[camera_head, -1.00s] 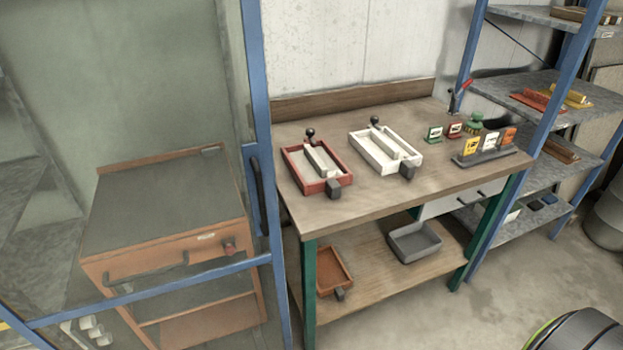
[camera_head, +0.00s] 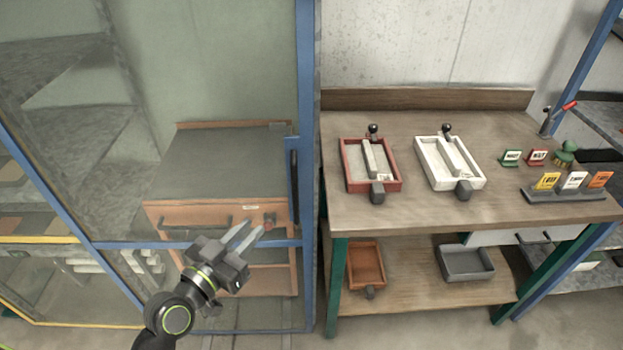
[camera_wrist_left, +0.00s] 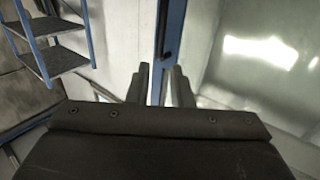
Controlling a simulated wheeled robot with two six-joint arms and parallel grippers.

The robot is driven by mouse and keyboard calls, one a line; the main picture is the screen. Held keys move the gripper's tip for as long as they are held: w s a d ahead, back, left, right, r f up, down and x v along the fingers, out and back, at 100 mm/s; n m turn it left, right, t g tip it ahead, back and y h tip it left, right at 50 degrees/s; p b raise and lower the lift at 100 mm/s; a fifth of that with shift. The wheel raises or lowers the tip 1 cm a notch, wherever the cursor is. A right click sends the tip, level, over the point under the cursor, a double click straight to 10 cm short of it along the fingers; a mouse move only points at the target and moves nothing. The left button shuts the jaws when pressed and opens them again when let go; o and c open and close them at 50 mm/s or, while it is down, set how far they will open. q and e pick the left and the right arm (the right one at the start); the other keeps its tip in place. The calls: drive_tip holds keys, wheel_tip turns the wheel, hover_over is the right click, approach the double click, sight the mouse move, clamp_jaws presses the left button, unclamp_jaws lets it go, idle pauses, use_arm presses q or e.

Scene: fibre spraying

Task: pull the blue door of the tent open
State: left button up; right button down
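The tent's blue door frame (camera_head: 305,90) stands upright left of the workbench, with clear panels beside it. The door looks shut. A dark upright handle (camera_head: 294,185) is on the blue post. My left gripper (camera_head: 250,238) is in front of the tent, lower and to the left of the handle, apart from it. Its two fingers are spread with nothing between them. In the left wrist view the fingers (camera_wrist_left: 160,85) show a gap, and a blue post (camera_wrist_left: 172,35) stands beyond them. My right gripper is in neither view.
A wooden workbench (camera_head: 400,215) with a red tray (camera_head: 348,180) and a white tray (camera_head: 477,175) stands right of the door. An orange cabinet (camera_head: 180,215) shows through the clear panel. A blue-framed shelf (camera_head: 590,45) is at far right.

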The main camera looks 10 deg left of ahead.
sight(293, 185)
use_arm(q)
drive_tip(key=p+x, duration=0.4)
drive_tip(key=x, duration=1.2)
drive_tip(key=shift+w+a+f+p, duration=0.1)
drive_tip(key=shift+w+p, duration=0.3)
drive_tip(key=shift+c, duration=0.3)
clamp_jaws()
